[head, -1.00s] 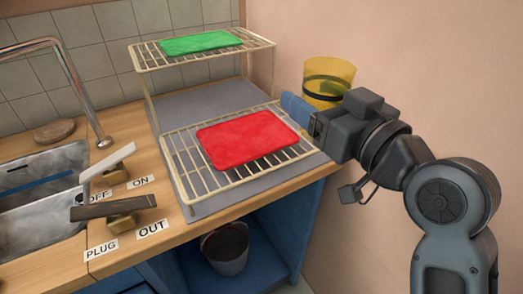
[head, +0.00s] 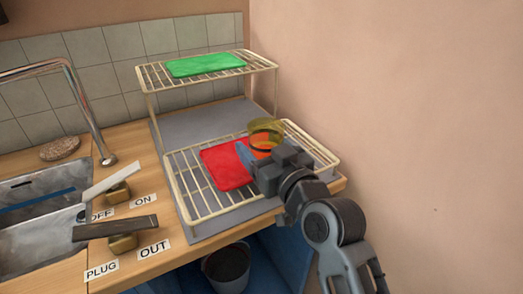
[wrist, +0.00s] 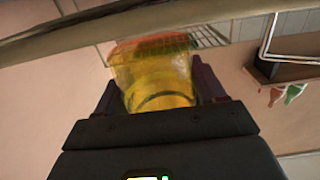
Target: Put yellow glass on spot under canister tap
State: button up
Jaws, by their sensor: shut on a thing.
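The yellow glass (head: 267,129) is see-through with a dark band. In the wrist view the yellow glass (wrist: 158,82) stands between both fingers of my gripper (wrist: 155,95). I cannot tell whether the glass touches the rack. I see no canister or tap of one; only a curved sink tap (head: 82,100) shows at the left.
The two-tier wire rack (head: 185,200) stands on a grey mat (head: 185,127) on the wooden counter. A green cloth (head: 206,65) lies on its upper shelf. Levers (head: 112,181) and a sink (head: 35,245) are at the left. A bucket (head: 228,265) sits below the counter.

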jog(key=shift+f, duration=0.4)
jog(key=shift+f, duration=0.2)
jog(key=o, duration=1.3)
jog(key=shift+o, duration=0.2)
jog(key=shift+s+r, duration=0.1)
jog(key=shift+r, duration=0.1)
jog(key=b+v, duration=0.1)
jog(key=v, duration=1.1)
jog(key=shift+b, duration=0.3)
